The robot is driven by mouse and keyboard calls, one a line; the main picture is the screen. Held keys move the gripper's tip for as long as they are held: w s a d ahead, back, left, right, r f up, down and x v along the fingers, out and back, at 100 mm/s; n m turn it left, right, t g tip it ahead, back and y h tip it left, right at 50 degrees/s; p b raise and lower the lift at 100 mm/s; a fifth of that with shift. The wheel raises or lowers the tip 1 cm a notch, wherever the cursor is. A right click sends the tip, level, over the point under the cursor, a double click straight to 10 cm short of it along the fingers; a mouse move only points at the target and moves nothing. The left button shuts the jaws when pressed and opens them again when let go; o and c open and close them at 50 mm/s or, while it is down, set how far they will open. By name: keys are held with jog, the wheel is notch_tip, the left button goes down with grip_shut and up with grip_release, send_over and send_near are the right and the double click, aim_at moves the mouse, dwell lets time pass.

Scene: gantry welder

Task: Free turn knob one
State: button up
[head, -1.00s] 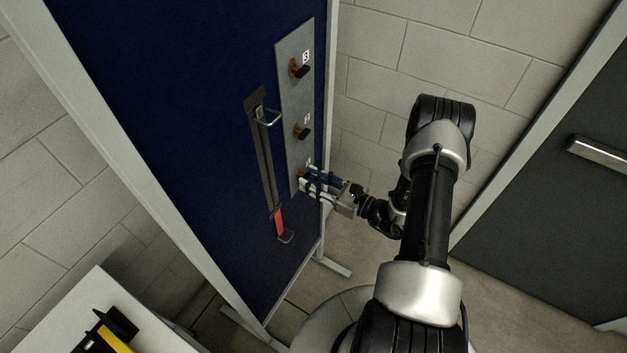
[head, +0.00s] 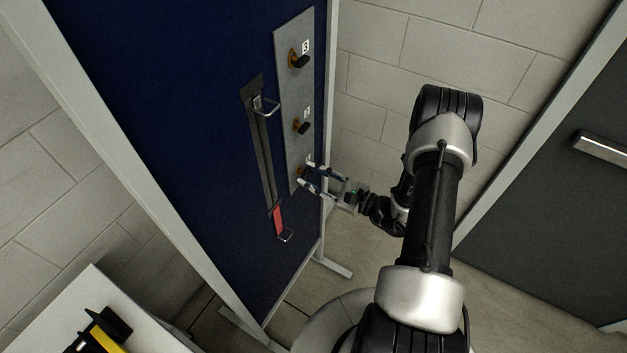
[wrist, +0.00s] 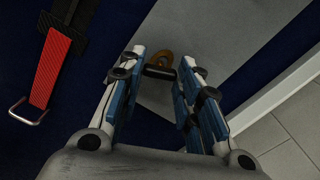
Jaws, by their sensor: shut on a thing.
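Turn knob one is a black bar-shaped knob (wrist: 160,72) on an orange-brown base, low on the grey plate. In the wrist view it lies crosswise between my two fingers and fills the gap between them. My gripper (wrist: 165,62) is shut on the knob, its fingers set wide at the bar's two ends. In the head view my gripper (head: 304,172) is at the plate's lower end, coming from the right, and its fingers partly hide the knob.
Two like knobs, an upper one (head: 299,60) and a middle one (head: 301,127), sit above on the grey plate (head: 286,98). A dark strip with a red part (head: 278,220) and wire handles is to the left on the blue panel (head: 180,90). A white table (head: 60,310) stands lower left.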

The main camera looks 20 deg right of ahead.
jog(key=shift+n+b, duration=5.75)
jog(key=shift+n, duration=0.75)
jog(key=o, duration=1)
jog(key=shift+o, duration=0.2)
jog(key=v, duration=1.2)
